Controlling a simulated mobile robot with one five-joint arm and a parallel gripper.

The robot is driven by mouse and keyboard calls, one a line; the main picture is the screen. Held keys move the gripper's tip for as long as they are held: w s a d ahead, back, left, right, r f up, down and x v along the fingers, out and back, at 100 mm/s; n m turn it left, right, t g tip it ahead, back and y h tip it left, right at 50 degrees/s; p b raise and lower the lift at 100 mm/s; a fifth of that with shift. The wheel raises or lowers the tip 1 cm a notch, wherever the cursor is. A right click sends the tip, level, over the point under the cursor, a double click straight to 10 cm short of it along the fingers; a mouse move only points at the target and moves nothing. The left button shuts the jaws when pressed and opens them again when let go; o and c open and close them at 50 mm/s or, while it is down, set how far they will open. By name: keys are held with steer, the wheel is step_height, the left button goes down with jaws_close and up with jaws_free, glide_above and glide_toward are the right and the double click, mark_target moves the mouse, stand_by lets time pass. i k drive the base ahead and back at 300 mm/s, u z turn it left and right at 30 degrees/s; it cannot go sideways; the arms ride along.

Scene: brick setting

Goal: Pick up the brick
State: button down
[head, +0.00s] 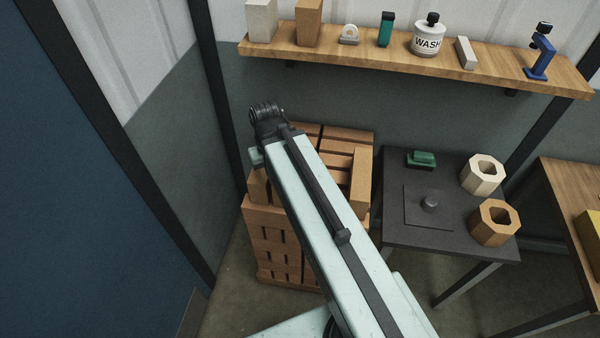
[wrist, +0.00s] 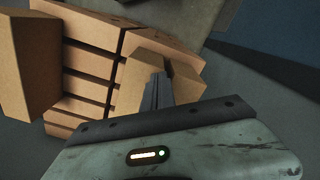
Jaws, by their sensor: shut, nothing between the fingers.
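Orange-brown bricks form a stack (head: 330,140) below and beyond my arm in the head view. One brick stands proud on its right side (head: 358,180); another block at the left is partly covered by my arm. In the wrist view my gripper (wrist: 157,92) has its dark fingers together and empty. They point down over a brick (wrist: 135,80) at the edge of the stack, overlapping it in the picture; I cannot tell whether they touch it. A larger brick (wrist: 28,60) rises at the left of that view. My arm hides my fingers in the head view.
A dark table (head: 395,225) right of the stack holds a green object (head: 421,159) and two octagonal rings. A wooden shelf (head: 390,60) with several items runs along the wall above. A dark blue panel (head: 70,190) stands at the left.

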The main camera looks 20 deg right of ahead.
mark_target(359, 197)
steer(key=k, duration=0.5)
steer(key=u, duration=2.65)
steer(key=k, duration=1.05)
steer(key=z, duration=0.25)
